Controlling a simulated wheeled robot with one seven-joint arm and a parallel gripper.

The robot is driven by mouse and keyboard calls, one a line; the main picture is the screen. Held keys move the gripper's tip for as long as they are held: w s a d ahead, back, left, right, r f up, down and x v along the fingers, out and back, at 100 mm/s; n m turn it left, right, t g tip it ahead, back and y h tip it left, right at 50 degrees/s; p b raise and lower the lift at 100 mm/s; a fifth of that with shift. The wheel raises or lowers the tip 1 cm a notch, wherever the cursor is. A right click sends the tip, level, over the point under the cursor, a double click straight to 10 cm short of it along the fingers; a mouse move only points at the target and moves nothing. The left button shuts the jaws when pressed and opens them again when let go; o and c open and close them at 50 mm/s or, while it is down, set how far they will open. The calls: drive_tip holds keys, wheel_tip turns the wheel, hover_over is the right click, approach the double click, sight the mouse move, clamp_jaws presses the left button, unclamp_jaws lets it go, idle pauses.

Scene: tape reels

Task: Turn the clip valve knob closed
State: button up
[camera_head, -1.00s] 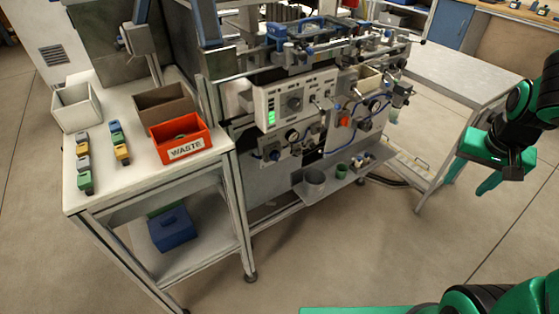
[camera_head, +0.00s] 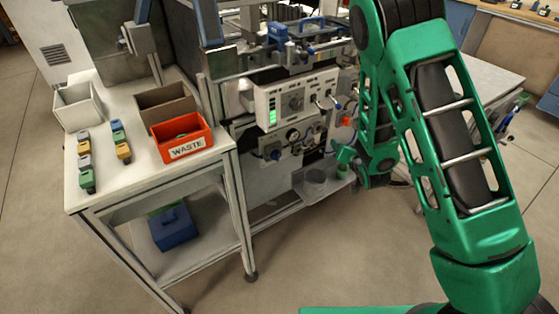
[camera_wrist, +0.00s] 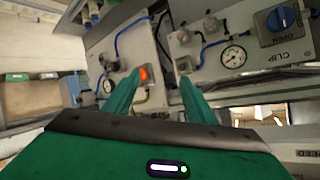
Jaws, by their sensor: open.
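The clip valve knob (camera_wrist: 279,18) is blue and sits on a pale panel at the upper right of the wrist view, above the word CLIP. A pressure gauge (camera_wrist: 233,55) is beside it on the left. My gripper (camera_wrist: 150,83) is open and empty, with its two green fingers apart and pointing at the machine. The knob lies off to the right of both fingers, not between them. In the head view my gripper (camera_head: 347,156) is in front of the machine's lower right part.
An orange-red part (camera_wrist: 144,73) and blue tubing show near the left finger. In the head view, a white control box (camera_head: 293,98) is above and left of my gripper. A side table holds a red WASTE bin (camera_head: 183,150). Open floor lies in front.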

drive_tip(key=s+a+f+n+t+y, duration=0.2)
drive_tip(key=a+f+y, duration=0.2)
drive_tip(key=a, duration=0.5)
drive_tip(key=n+y, duration=0.1)
drive_tip(key=y, duration=0.4)
approach(278, 158)
drive_tip(key=x, duration=0.9)
drive_tip(key=shift+d, duration=0.1)
drive_tip(key=shift+c, duration=0.6)
drive_tip(key=c, duration=0.9)
drive_tip(key=shift+n, duration=0.3)
